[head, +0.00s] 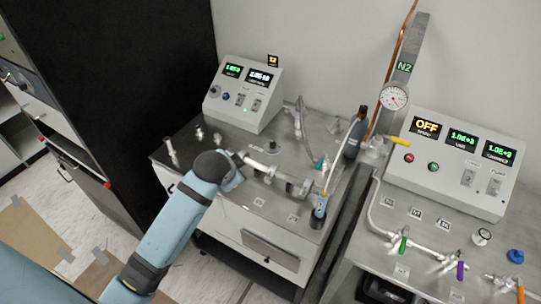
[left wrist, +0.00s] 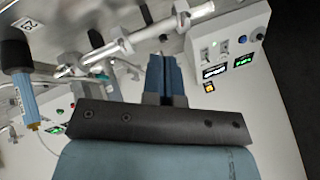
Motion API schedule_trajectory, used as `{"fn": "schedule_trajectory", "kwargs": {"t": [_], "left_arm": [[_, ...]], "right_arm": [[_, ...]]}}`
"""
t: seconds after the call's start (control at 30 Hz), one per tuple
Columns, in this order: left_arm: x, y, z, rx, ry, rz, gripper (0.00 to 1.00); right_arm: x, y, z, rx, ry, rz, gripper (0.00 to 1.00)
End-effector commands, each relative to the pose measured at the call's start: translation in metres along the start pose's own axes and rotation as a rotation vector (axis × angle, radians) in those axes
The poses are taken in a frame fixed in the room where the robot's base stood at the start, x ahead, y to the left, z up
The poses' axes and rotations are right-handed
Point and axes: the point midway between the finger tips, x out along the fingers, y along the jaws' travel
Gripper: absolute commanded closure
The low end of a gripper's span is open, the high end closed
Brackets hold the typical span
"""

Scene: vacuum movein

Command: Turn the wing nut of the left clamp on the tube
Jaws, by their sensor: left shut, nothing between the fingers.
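The metal tube (head: 262,167) runs across the steel top of the left cart, in front of the left console. It also shows in the left wrist view (left wrist: 150,34), crossing above my fingers. A clamp (left wrist: 183,16) sits around the tube near its console-side end, which is the left side in the head view. Its wing nut is too small to make out clearly. My left gripper (left wrist: 166,72) is shut and empty, its blue fingers pointing toward the tube, seemingly apart from it. In the head view my dark wrist hides the fingers and part of the tube's left end. My right gripper is not in view.
The left console (head: 243,95) stands behind the tube. A tall black cabinet (head: 120,90) rises at left. The right bench (head: 365,250) carries valves and another console (head: 450,160).

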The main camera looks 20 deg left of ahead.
Motion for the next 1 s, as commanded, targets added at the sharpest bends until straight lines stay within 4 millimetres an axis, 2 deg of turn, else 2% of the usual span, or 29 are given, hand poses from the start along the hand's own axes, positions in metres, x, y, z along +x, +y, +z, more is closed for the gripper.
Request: {"fn": "schedule_trajectory", "kwargs": {"t": [0.13, 0.23, 0.63, 0.8, 1.0], "left_arm": [[0.003, -0.003, 0.003, 0.004, -0.027, 0.011, 1.0], [0.016, -0.002, 0.003, 0.004, -0.028, 0.011, 1.0], [0.098, -0.002, 0.004, 0.002, -0.026, 0.01, 1.0], [0.109, -0.026, 0.004, 0.003, -0.024, 0.007, 1.0], [0.116, -0.036, 0.004, 0.003, -0.023, 0.009, 1.0]], "right_arm": [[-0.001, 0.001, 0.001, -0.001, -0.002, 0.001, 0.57], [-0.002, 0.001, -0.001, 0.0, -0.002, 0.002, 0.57], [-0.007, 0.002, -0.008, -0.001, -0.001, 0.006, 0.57], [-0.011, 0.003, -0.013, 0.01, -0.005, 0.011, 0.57], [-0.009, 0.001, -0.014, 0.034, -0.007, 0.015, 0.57]]}}
